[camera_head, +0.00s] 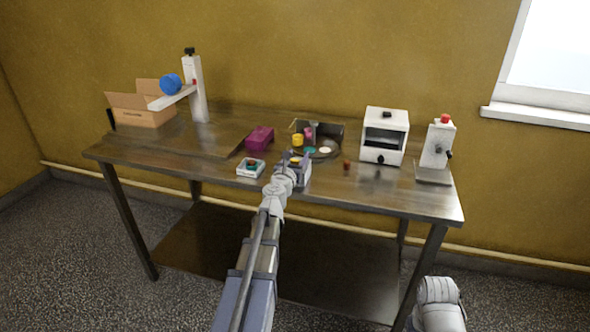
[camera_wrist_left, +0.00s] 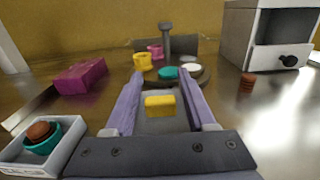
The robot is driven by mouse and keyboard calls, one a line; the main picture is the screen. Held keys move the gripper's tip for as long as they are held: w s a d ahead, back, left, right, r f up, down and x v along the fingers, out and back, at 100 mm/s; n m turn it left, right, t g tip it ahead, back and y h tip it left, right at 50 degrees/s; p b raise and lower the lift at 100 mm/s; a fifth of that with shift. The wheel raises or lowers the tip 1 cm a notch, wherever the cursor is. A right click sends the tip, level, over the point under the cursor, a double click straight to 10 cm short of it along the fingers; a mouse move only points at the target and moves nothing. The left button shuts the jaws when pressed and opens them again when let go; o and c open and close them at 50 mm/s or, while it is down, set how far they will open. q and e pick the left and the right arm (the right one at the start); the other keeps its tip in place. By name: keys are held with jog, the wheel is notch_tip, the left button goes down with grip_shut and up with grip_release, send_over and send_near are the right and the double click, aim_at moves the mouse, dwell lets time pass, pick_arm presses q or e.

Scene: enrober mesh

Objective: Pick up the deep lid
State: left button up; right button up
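My left gripper (camera_head: 296,160) is at the table's front edge, its two lilac fingers apart in the left wrist view (camera_wrist_left: 164,75). A small yellow block (camera_wrist_left: 160,105) shows between the fingers with gaps on both sides. Beyond the fingertips, a round dark tray (camera_wrist_left: 203,79) bears a teal disc (camera_wrist_left: 168,73) and a white disc (camera_wrist_left: 190,67). A yellow flared piece (camera_wrist_left: 142,62) and a pink flared piece (camera_wrist_left: 155,51) stand near it. I cannot tell which piece is the deep lid. My right gripper is out of view.
A white tray with a teal cup and brown piece (camera_wrist_left: 42,133) is left of the gripper, near a magenta block (camera_wrist_left: 80,77). A small brown piece (camera_wrist_left: 247,82) and a white oven-like box (camera_head: 385,120) are right. A cardboard box (camera_head: 142,115) and white stand (camera_head: 198,95) are back left.

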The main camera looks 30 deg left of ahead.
pick_arm(q)
grip_shut()
jog(key=shift+r, duration=0.1)
dwell(0.4)
notch_tip(320, 180, up, 10)
jog(key=p, duration=1)
